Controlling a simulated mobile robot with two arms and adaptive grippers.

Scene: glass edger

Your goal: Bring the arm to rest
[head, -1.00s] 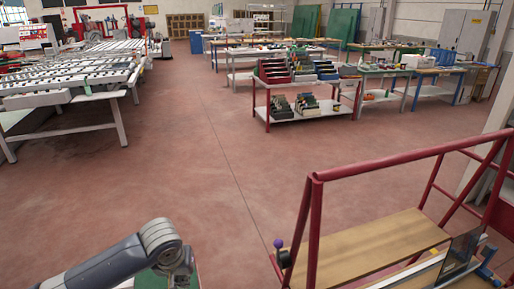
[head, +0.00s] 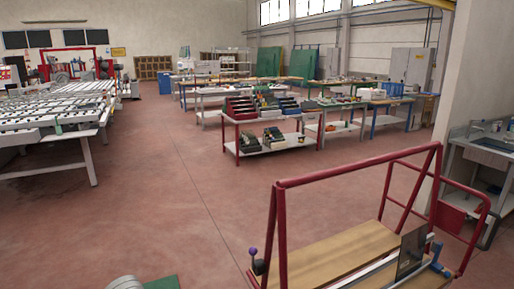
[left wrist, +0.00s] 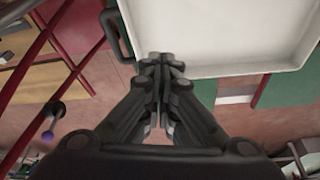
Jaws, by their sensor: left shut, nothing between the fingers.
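My left gripper (left wrist: 161,62) shows in the left wrist view with its fingers together and nothing between them. Its fingertips appear in front of the near edge of a white, tray-like surface (left wrist: 225,35); I cannot tell whether they touch it. My right gripper is in neither view.
A red-framed cart (head: 283,235) with a wooden deck and a purple-knobbed lever (head: 257,262) stands close at the lower right. A roller table (head: 50,120) stands left. Open red floor (head: 150,205) lies between.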

